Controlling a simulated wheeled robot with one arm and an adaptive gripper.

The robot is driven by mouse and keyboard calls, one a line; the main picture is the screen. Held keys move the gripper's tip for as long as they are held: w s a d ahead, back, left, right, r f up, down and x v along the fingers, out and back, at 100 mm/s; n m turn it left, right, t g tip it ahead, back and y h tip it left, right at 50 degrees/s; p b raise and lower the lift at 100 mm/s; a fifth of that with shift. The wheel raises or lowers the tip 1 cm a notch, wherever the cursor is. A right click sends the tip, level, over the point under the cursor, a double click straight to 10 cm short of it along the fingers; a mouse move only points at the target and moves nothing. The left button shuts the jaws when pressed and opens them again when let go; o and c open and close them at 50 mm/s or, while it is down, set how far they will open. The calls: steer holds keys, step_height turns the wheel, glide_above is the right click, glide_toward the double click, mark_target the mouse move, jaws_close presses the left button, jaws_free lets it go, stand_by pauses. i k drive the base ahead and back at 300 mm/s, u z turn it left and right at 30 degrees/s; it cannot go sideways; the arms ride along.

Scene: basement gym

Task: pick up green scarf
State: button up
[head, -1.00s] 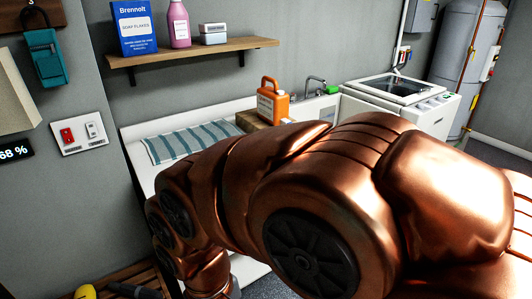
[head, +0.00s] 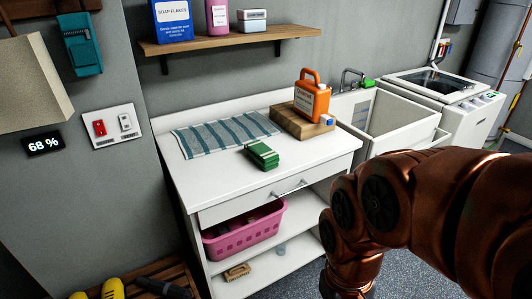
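A folded green cloth bundle (head: 262,155), which looks like the scarf, lies on the white counter top in the head view. It sits just in front of the striped towel and left of the wooden block. My copper-coloured arm is at the lower right, apart from the counter. My gripper is outside the picture or hidden behind the arm, so its fingers do not show.
A striped towel (head: 226,134) and a wooden block (head: 288,123) bearing an orange jug (head: 312,98) are on the counter (head: 200,183). A pink basket (head: 244,233) and a brush (head: 237,271) sit on lower shelves. A sink (head: 385,125) and washer (head: 445,100) stand right. A shelf (head: 235,38) hangs above.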

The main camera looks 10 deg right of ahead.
mark_target(267, 158)
steer(key=k, duration=1.25)
steer(key=u, duration=0.8)
steer(key=i, duration=1.8)
steer(key=z, duration=0.65)
